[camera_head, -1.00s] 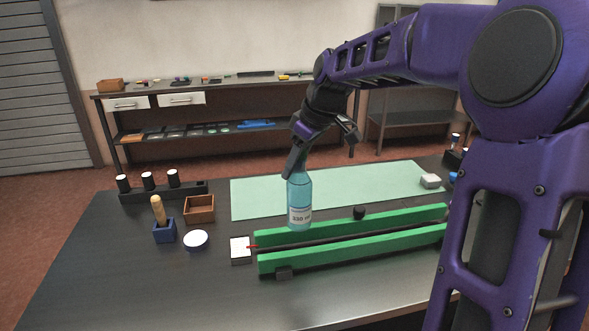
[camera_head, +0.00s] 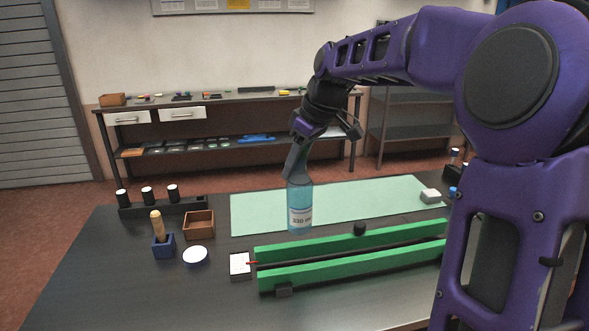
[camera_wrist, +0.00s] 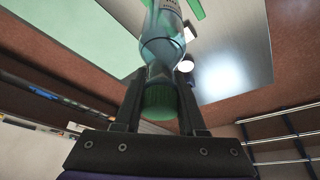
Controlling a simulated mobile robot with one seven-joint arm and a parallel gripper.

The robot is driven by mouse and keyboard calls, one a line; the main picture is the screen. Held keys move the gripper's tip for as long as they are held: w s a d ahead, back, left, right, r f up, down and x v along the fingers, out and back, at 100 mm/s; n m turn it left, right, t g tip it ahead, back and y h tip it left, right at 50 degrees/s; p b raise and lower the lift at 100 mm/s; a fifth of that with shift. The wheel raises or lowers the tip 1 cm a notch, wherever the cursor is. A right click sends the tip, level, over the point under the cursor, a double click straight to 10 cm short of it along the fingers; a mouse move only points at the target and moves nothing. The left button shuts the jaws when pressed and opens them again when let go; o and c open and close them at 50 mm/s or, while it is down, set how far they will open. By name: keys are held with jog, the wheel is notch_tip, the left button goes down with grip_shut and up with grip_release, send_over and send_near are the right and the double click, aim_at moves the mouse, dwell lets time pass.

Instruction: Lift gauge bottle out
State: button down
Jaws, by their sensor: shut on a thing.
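Two parallel green rails (camera_head: 350,257) lie on the dark table (camera_head: 110,280). A pale green mat (camera_head: 350,200) lies behind. At left are a white box (camera_head: 240,266), a round white-topped item (camera_head: 195,256), a brown bin (camera_head: 199,225) and a blue holder (camera_head: 163,246).

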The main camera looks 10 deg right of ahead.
jog(key=shift+r, duration=2.5)
jog(key=shift+a, duration=0.1)
